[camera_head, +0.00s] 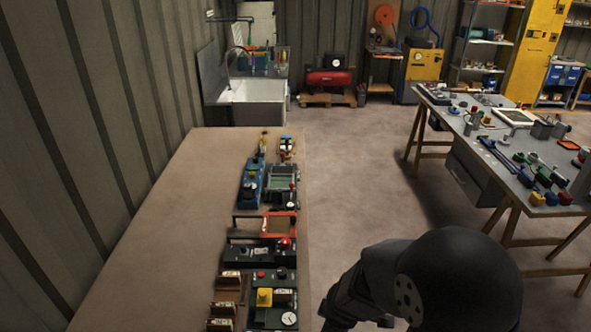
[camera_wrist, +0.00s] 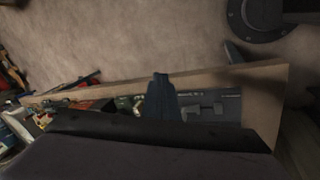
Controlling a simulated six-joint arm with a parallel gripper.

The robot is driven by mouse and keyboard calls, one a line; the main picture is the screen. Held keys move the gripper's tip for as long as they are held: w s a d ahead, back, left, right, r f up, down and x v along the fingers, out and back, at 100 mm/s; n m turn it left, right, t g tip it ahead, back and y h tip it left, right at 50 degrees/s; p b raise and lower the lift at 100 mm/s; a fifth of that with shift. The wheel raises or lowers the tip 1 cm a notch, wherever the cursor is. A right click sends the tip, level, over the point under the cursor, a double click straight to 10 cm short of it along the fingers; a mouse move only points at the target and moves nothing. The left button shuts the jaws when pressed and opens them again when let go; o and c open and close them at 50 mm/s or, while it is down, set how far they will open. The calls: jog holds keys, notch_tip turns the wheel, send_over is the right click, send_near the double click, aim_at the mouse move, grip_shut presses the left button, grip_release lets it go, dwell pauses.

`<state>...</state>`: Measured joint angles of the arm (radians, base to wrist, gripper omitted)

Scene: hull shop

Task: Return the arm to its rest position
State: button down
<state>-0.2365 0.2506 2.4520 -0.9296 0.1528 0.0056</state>
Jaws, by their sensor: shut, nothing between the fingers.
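My gripper (camera_wrist: 161,95) shows in the wrist view as dark fingers pointing up from the dark body at the bottom. The fingers are together with nothing between them. In the head view my dark arm fills the lower right, to the right of the long brown bench (camera_head: 160,215). The fingers cannot be made out there. In the wrist view, a wooden edge and a dark panel (camera_wrist: 215,108) lie behind the fingers, with concrete floor beyond.
Devices line the bench's right side, including an orange-framed box (camera_head: 279,224), a blue fixture (camera_head: 251,183) and a red button (camera_head: 285,243). The bench's left part is bare. A cluttered grey table (camera_head: 500,140) stands right. Open floor (camera_head: 355,170) lies between. A sink (camera_head: 250,95) stands behind.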

jog(key=s+d+r+m+g, duration=0.1)
jog(key=s+d+m+g, duration=0.15)
jog(key=s+m, duration=0.4)
jog(key=s+d+r+m+g, duration=0.1)
jog(key=s+m+g, duration=0.25)
jog(key=s, duration=0.55)
jog(key=r+m, duration=0.1)
jog(key=w+d+r+m+t, duration=0.1)
jog(key=w+d+r+m, duration=0.1)
jog(key=shift+w+r+t, duration=0.25)
jog(key=shift+r+t, duration=0.1)
jog(key=shift+t, duration=0.05)
jog(key=c, duration=2.5)
grip_release()
jog(key=shift+a, duration=0.1)
